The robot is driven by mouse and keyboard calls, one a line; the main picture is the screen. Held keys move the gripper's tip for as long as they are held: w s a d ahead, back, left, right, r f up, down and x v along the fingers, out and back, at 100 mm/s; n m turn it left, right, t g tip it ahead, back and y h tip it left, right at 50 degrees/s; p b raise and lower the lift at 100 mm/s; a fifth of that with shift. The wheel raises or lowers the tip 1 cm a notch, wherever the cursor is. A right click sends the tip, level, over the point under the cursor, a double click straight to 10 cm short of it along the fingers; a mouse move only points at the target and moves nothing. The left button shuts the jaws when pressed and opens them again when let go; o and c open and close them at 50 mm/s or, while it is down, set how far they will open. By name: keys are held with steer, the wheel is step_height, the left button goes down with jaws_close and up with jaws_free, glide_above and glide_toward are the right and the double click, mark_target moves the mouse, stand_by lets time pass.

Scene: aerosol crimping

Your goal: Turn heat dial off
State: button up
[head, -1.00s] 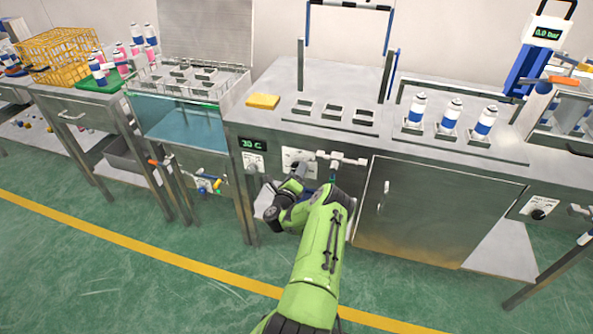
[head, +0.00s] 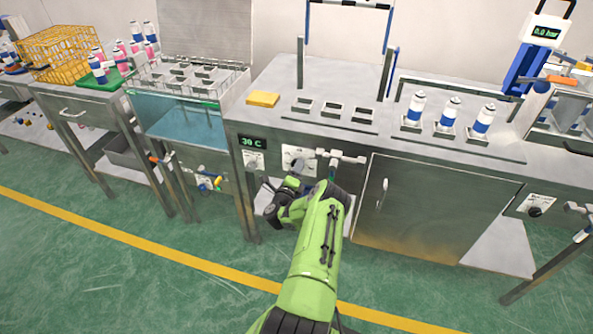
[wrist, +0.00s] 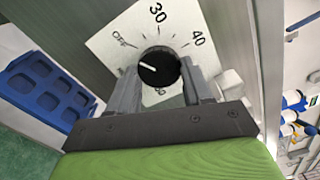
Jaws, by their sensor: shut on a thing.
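The heat dial is a black round knob (wrist: 158,67) with a white pointer line, on a white plate (wrist: 110,42) marked OFF, 30, 40 and 50. The pointer points left in the wrist view, on the OFF side and away from 30. My gripper (wrist: 160,80) has one grey finger on each side of the knob and is shut on it. In the head view my gripper (head: 293,181) is at the bench front, just below a white plate (head: 297,157), and my wrist partly hides it. The display (head: 253,143) reads 30 C.
A pipe with a valve (head: 340,157) sticks out right of the plate. A cabinet door (head: 430,210) is further right. A water tank (head: 180,122) stands left. Spray cans (head: 450,113) stand on the bench. A blue crate (wrist: 48,85) shows in the wrist view. The floor in front is clear.

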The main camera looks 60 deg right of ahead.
steer(key=o, duration=1)
steer(key=shift+o, duration=0.2)
steer(key=shift+a, duration=0.1)
steer(key=s+a+p, duration=0.2)
steer(key=a+p, duration=0.7)
steer(key=a, duration=0.6)
steer(key=shift+s+a, duration=0.2)
steer(key=shift+a, duration=0.05)
